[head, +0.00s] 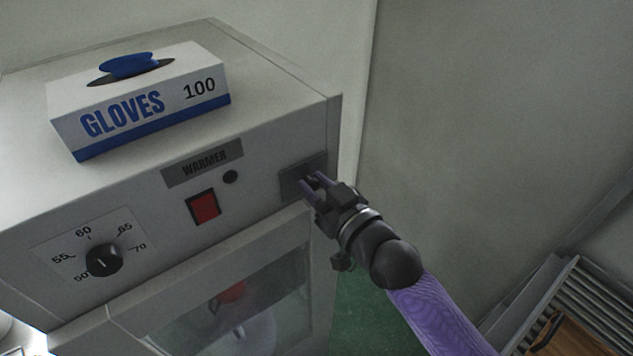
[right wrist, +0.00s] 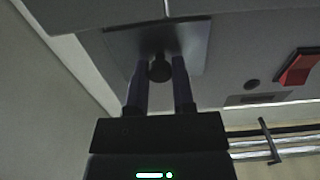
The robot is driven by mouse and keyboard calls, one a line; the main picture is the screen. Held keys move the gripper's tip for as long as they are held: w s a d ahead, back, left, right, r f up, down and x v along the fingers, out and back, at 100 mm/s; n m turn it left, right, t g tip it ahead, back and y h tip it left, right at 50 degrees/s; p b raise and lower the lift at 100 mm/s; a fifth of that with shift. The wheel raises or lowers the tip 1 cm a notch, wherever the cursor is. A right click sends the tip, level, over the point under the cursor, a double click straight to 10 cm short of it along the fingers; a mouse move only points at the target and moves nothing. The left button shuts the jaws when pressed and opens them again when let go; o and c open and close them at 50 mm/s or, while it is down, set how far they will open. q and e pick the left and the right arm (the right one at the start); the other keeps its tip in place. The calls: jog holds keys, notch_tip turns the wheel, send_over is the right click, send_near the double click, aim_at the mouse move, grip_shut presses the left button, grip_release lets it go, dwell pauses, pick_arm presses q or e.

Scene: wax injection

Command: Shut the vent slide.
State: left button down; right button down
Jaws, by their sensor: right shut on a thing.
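The vent slide is a grey plate (head: 291,185) on the upper right of the warmer's front panel. It also shows in the right wrist view (right wrist: 193,45), with a small dark round knob (right wrist: 160,69) on it. My right gripper (head: 311,184) reaches the plate from the right. Its two fingers are shut on the knob, one on each side, as the right wrist view shows (right wrist: 160,84). In the head view the fingers hide most of the knob. Whether the vent behind the plate is open cannot be told. My left gripper is not in view.
The warmer (head: 259,133) carries a glove box (head: 150,105) on top. Its front has a red switch (head: 204,206), a black dial (head: 103,260) and a windowed door (head: 180,335) below. A wall (head: 480,130) stands behind. A slatted rack (head: 590,300) is at the lower right.

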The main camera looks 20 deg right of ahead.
jog(key=shift+c, duration=2.4)
grip_release()
jog(key=shift+f, duration=0.25)
jog(key=v, duration=1)
jog(key=shift+r+b, duration=0.15)
jog(key=shift+b, duration=0.2)
